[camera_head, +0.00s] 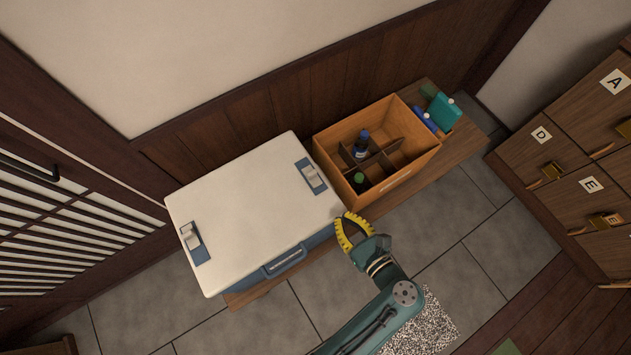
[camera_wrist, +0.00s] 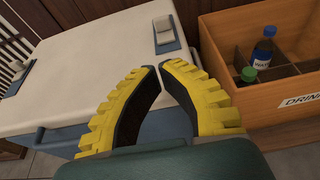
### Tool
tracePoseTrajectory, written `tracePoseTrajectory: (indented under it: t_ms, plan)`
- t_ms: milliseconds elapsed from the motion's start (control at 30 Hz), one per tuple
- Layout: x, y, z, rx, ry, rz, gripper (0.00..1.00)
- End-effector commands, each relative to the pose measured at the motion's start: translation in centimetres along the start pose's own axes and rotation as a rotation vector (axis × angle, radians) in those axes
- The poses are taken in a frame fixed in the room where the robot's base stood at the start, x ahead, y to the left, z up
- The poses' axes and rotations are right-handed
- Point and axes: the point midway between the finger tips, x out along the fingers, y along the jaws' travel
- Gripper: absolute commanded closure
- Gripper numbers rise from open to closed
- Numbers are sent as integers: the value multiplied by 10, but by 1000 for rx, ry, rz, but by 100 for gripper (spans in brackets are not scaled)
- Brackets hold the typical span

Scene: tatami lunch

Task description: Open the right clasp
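A cooler box with a white lid (camera_head: 245,205) and blue body stands on a low wooden bench. Its right clasp (camera_head: 311,176), a light grey latch on a blue plate, is at the lid's right edge and looks lowered flat. It also shows in the wrist view (camera_wrist: 165,31), ahead of my fingertips. A similar left clasp (camera_head: 191,241) is at the lid's left edge. My gripper (camera_head: 344,216), with yellow ridged fingers, is near the cooler's front right corner, apart from the right clasp. In the wrist view its curved fingertips (camera_wrist: 160,68) nearly meet, with nothing between them.
A wooden drinks crate (camera_head: 405,178) with dividers and bottles stands close to the cooler's right. A blue handle (camera_head: 286,261) is on the cooler's front. Wooden lockers (camera_head: 560,165) stand at the right. The tiled floor in front is mostly clear.

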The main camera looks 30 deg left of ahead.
Motion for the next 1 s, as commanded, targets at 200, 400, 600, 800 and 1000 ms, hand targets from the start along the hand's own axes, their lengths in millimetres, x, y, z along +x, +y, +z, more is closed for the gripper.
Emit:
tracePoseTrajectory:
  t_ms: [200, 400, 600, 800, 1000]
  plan:
    - [24, 1, -2, -3, 0, 5, 100]
    - [69, 1, -3, -3, 0, 6, 100]
    - [111, 0, 0, -5, 0, 4, 100]
    - [135, 1, 9, -2, 1, 2, 100]
    - [138, 0, 12, 0, 1, 0, 100]
